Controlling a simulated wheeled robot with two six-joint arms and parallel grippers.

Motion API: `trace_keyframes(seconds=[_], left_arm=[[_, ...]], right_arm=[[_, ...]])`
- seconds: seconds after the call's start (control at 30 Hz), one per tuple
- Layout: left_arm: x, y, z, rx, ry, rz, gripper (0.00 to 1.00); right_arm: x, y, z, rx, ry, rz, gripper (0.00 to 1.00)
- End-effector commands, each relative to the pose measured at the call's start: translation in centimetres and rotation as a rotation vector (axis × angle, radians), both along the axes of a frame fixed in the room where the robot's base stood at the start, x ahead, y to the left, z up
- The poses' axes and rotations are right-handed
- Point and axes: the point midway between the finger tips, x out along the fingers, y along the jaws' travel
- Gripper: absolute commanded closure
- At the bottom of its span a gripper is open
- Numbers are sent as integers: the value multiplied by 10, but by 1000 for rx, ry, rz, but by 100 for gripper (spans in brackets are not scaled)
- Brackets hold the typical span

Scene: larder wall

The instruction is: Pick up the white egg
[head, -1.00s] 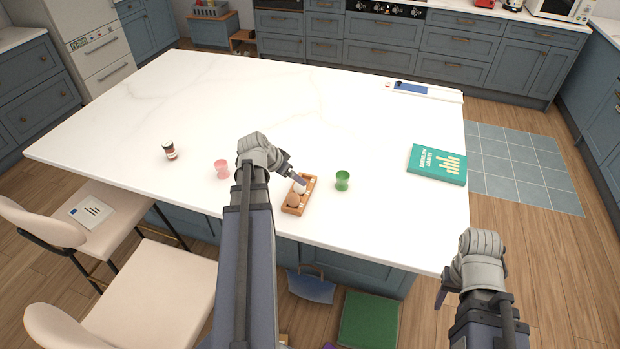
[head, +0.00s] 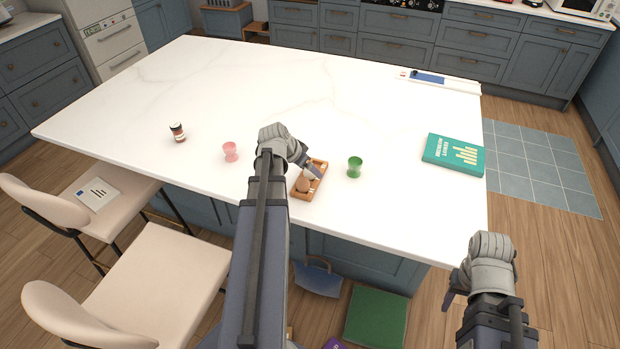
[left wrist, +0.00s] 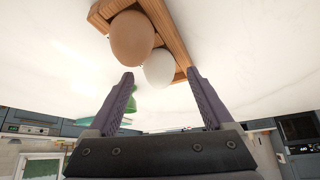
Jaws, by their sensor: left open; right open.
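The white egg (left wrist: 159,70) sits in a wooden egg tray (left wrist: 176,36) beside a brown egg (left wrist: 131,38), as the left wrist view shows. In the head view the tray (head: 298,193) stands near the front edge of the white island, with the brown egg (head: 303,183) visible. The white egg is mostly hidden there by my left gripper (head: 312,172). My left gripper (left wrist: 161,76) is open, its two fingers pointing at the white egg, one to each side. I cannot tell whether they touch it. My right gripper (head: 447,300) is away from the island at the lower right.
A green egg cup (head: 354,167) stands right of the tray and a pink egg cup (head: 230,151) left of it. A small dark jar (head: 177,132) is further left. A green book (head: 454,154) lies at the right edge. The island's back is mostly clear.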

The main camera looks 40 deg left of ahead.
Motion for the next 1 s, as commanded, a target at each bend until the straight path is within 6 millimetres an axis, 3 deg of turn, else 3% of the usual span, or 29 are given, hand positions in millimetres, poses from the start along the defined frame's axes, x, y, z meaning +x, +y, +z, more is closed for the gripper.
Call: trace_keyframes(seconds=[0.03, 0.1, 0.37, 0.9, 1.0], left_arm=[[5, 0, -12, 0, 0, -2, 15], [9, 0, -16, 1, 0, -1, 15], [10, -1, -14, -1, 0, 1, 15], [9, -1, -14, -1, 0, 1, 76], [9, -1, -14, -1, 0, 1, 81]], right_arm=[[0, 0, -12, 0, 0, 0, 50], [0, 0, -16, 0, 0, 0, 50], [0, 0, -14, 0, 0, 0, 50], [0, 0, -14, 0, 0, 0, 50], [0, 0, -14, 0, 0, 0, 50]])
